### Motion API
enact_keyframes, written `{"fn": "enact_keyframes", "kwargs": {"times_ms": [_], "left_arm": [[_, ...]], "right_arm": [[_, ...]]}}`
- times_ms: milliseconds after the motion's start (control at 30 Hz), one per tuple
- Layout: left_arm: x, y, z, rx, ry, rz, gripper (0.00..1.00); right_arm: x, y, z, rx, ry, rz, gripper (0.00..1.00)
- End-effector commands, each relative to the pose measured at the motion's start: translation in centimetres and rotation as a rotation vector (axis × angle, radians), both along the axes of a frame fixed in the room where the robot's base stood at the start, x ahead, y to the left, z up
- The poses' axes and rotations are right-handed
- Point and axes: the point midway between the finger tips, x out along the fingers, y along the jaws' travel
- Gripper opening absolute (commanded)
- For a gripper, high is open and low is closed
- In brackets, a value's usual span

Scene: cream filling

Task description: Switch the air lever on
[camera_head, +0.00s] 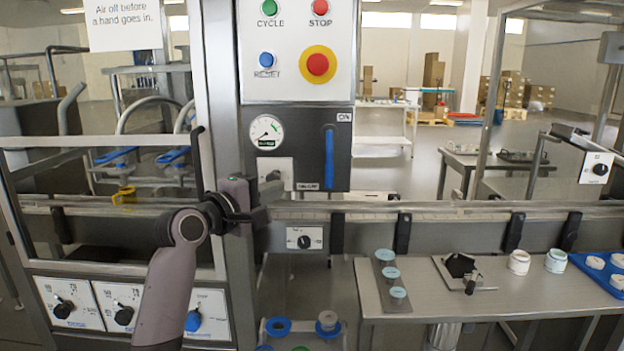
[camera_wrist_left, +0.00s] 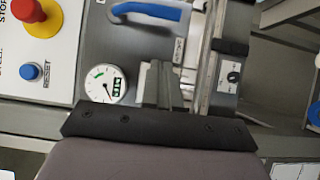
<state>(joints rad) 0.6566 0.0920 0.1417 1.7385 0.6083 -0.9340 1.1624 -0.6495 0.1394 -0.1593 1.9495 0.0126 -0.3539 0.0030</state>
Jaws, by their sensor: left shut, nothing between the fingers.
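The air lever is a blue bar (camera_head: 328,157) on the dark panel below the push buttons. It stands upright, with an ON label (camera_head: 344,116) at its upper right and a small, hard-to-read label (camera_head: 307,187) at its lower left. In the left wrist view the lever (camera_wrist_left: 150,12) lies along the top edge, partly cut off. My left gripper (camera_head: 272,182) is shut and empty, below the gauge and to the left of the lever, apart from it. Its fingers (camera_wrist_left: 169,76) also show in the left wrist view. My right gripper is not in view.
A round gauge (camera_head: 266,132) and a pale plate (camera_head: 275,168) sit left of the lever. Above are the buttons, including a red emergency stop (camera_head: 318,65). A rail (camera_head: 400,208) runs below. A side table (camera_head: 420,300) with jars stands at the right.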

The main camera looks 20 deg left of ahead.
Motion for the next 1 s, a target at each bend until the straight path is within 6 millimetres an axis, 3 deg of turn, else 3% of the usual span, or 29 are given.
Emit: {"fn": "enact_keyframes", "kwargs": {"times_ms": [500, 700, 1000], "left_arm": [[6.3, -2.4, 0.2, -0.001, 0.000, -0.002, 0.00], [7.5, -4.8, 0.1, 0.000, 0.000, -0.001, 0.00], [7.8, -5.5, 0.0, 0.001, 0.000, 0.000, 0.00]], "right_arm": [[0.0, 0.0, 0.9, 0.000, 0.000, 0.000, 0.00], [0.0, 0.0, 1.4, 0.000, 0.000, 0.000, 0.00], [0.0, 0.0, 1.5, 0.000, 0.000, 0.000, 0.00]]}}
